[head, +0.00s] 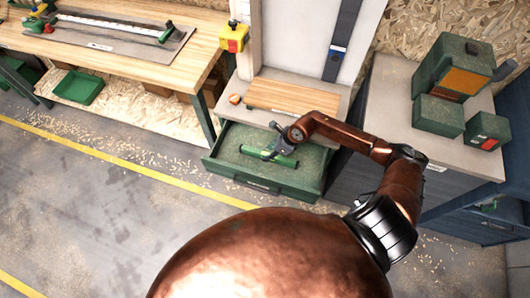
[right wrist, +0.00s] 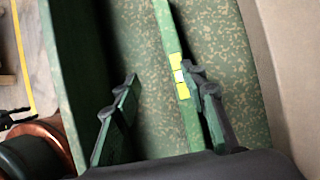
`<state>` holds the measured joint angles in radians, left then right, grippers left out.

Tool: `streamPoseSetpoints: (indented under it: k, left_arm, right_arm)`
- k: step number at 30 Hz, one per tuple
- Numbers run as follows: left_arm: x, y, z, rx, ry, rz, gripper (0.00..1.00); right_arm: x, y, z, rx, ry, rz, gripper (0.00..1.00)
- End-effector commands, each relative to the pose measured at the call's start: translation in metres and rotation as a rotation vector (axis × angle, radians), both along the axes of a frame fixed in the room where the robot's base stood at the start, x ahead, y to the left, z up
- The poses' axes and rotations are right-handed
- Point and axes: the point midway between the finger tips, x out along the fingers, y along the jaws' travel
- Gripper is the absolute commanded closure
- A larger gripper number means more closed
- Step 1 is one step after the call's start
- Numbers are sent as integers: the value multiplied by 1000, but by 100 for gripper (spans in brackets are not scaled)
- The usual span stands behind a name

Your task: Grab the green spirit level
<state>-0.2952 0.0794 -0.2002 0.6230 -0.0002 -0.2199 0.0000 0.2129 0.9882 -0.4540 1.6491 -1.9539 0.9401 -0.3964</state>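The green spirit level (head: 288,161) lies in the open green drawer in the head view. In the right wrist view the level (right wrist: 168,30) is a long green bar with yellow vial windows, running away from me along the drawer floor. My right gripper (head: 276,147) is over the level in the drawer. In the right wrist view its two fingers (right wrist: 160,95) are spread apart. The level lies between them, close beside the right-hand finger, with a clear gap to the left-hand one. I cannot tell whether that finger touches it.
The drawer (head: 235,174) has raised walls around the level. A wooden board (head: 290,97) lies on the surface above it. A wooden workbench (head: 190,68) is at left, with clear floor in front.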

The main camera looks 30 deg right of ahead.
Motion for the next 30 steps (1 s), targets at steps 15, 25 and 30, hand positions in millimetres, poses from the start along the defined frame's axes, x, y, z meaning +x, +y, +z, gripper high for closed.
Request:
streamPoseSetpoints:
  k: [15,25,30]
  left_arm:
    - [-17,0,-13,1,23,2,60]
    - [-14,0,-18,1,20,1,60]
    - [-11,0,-18,0,15,1,60]
  right_arm:
    - [6,-22,-57,-88,34,11,61]
    - [17,-14,-83,-89,31,13,61]
    - [17,-14,-82,-89,30,15,61]
